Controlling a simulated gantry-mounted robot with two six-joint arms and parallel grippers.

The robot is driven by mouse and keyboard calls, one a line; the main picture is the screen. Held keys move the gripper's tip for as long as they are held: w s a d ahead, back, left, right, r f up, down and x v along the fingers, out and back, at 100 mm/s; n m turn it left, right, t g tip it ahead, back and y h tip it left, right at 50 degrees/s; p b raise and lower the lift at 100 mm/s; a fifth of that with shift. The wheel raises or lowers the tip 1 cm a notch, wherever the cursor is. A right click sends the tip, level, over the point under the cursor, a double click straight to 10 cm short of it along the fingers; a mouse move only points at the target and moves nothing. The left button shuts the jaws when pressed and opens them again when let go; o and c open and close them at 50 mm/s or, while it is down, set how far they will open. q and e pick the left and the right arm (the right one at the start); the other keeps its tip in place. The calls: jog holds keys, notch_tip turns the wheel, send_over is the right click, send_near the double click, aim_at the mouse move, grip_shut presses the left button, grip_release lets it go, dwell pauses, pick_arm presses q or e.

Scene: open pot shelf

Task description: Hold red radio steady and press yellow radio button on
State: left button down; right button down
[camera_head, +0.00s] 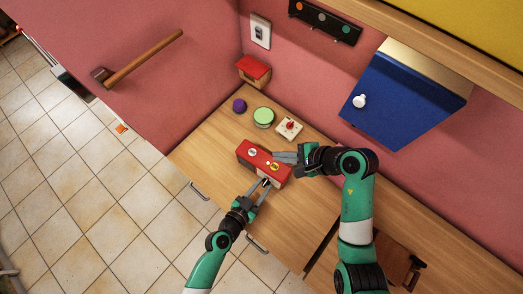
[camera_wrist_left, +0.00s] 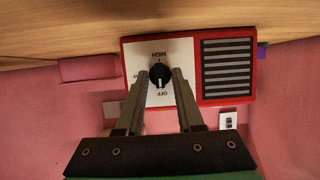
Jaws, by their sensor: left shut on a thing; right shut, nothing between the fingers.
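The red radio (camera_head: 244,156) lies on the wooden desk, with a white round mark (camera_head: 252,153) and a yellow button (camera_head: 274,167) on its top. The left wrist view shows its front: a red frame, a white panel with a black knob (camera_wrist_left: 159,73) marked OFF and HIGH, and a dark speaker grille (camera_wrist_left: 228,70). My left gripper (camera_head: 266,183) is at this front, its fingers shut on the knob, one on each side. My right gripper (camera_head: 275,157) is shut and empty, its tips just above or at the radio's top, close to the yellow button. Contact there cannot be told.
Behind the radio stand a green round container (camera_head: 263,117), a purple ball (camera_head: 239,105), a white box with a red knob (camera_head: 289,128) and a small red-topped box (camera_head: 254,70). A blue cabinet (camera_head: 405,100) hangs at right. The desk's left part (camera_head: 205,151) is clear.

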pick_arm(q)
jog(key=shift+c, duration=2.3)
grip_release()
jog(key=shift+s, duration=0.1)
